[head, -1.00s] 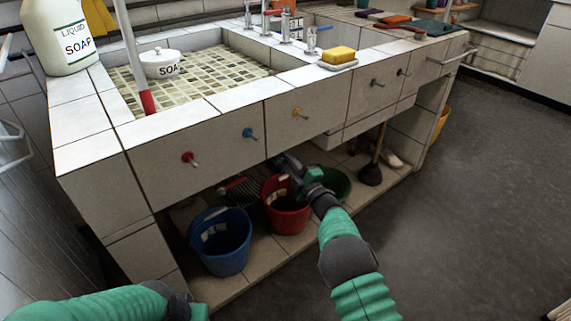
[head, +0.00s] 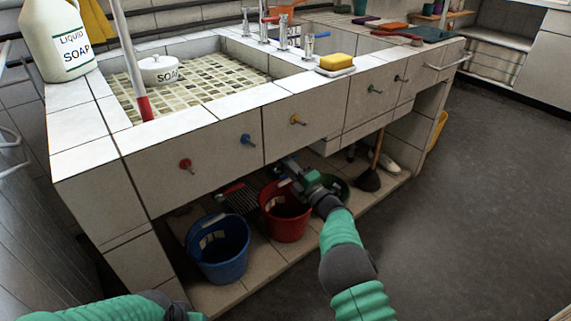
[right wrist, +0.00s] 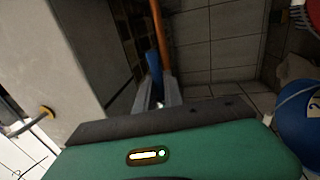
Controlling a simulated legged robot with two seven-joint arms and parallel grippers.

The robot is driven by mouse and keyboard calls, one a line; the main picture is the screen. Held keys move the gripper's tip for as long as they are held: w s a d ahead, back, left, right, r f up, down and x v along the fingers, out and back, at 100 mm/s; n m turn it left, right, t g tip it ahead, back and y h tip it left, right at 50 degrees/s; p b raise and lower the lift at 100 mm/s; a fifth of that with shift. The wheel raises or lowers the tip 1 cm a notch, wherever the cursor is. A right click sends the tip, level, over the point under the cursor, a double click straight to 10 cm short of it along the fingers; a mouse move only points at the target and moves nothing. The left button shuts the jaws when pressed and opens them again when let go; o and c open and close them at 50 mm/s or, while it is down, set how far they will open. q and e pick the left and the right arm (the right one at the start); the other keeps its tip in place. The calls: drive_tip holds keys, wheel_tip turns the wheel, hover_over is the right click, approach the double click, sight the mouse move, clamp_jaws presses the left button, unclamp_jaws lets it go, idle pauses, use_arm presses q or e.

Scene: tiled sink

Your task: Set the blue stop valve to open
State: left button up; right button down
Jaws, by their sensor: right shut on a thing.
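In the right wrist view, a blue lever-like piece (right wrist: 153,72), likely the blue stop valve's handle, stands between the grey fingers of my right gripper (right wrist: 158,98). The fingers are shut on it. An orange-brown pipe (right wrist: 159,30) runs up just beyond it. A small blue knob (head: 247,140) sits on the sink's front panel, apart from the gripper. My left arm shows at the bottom left, with its gripper out of frame.
A red bucket (head: 286,222) and a blue bucket (head: 220,262) stand on the shelf under the sink. A plunger (head: 369,179) stands to the right. The sink front carries a red knob (head: 186,164) and a yellow knob (head: 297,120).

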drive_tip(key=shift+s+a+f, duration=0.1)
drive_tip(key=shift+a+f, duration=0.1)
drive_tip(key=shift+f, duration=0.15)
drive_tip(key=c, duration=1.5)
unclamp_jaws()
drive_tip(key=shift+o, duration=0.2)
drive_tip(key=shift+r, duration=0.2)
drive_tip(key=shift+d, duration=0.1)
